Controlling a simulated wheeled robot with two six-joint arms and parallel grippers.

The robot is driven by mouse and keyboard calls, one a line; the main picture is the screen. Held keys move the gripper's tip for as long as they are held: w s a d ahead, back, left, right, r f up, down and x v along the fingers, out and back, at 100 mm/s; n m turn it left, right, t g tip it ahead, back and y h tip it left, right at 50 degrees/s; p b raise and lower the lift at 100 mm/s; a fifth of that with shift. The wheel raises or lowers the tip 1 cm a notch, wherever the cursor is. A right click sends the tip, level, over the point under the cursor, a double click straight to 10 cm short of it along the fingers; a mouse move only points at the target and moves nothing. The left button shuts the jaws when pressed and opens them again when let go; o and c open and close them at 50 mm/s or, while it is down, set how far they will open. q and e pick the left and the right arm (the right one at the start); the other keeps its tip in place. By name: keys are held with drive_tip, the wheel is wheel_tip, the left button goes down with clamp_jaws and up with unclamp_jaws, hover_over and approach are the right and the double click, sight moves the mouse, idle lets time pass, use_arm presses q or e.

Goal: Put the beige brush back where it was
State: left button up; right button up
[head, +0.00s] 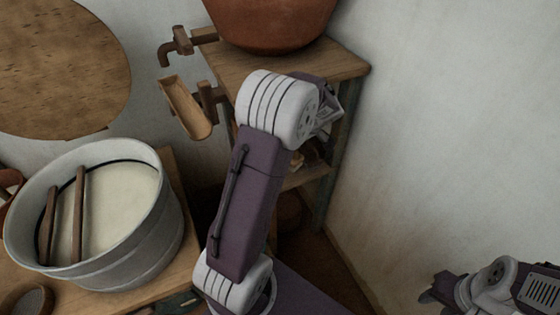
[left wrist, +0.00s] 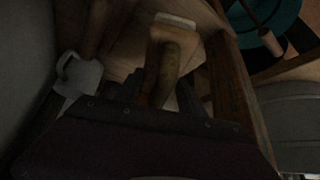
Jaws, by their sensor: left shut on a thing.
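The beige brush (left wrist: 172,45) is in my left gripper (left wrist: 160,92) in the left wrist view. It has a wooden handle and a pale end that points away from me, over a light wooden surface. The left gripper is shut on the handle. In the head view my left arm reaches to the wooden stand, and its own links hide the gripper and brush. My right gripper (head: 440,289) is at the lower right, near the wall and away from the stand; its jaws are too small and dark to read.
The wooden stand (head: 345,67) carries a large terracotta pot (head: 268,22) and has a lower shelf (head: 305,173) with small items. A wooden trough (head: 187,108) and a tap (head: 178,45) are at its left. A metal tub (head: 152,228) with pale liquid stands on a bench. In the left wrist view, a white object (left wrist: 80,75) is left of the brush.

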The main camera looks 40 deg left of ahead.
use_arm(q)
drive_tip(key=shift+s+a+f, duration=0.1)
drive_tip(key=shift+a+f, duration=0.2)
drive_tip(key=shift+a, duration=0.2)
wheel_tip(320, 180, down, 4)
drive_tip(key=shift+f+b, duration=0.15)
drive_tip(key=shift+b, duration=1)
clamp_jaws()
drive_tip(key=o, duration=1.5)
unclamp_jaws()
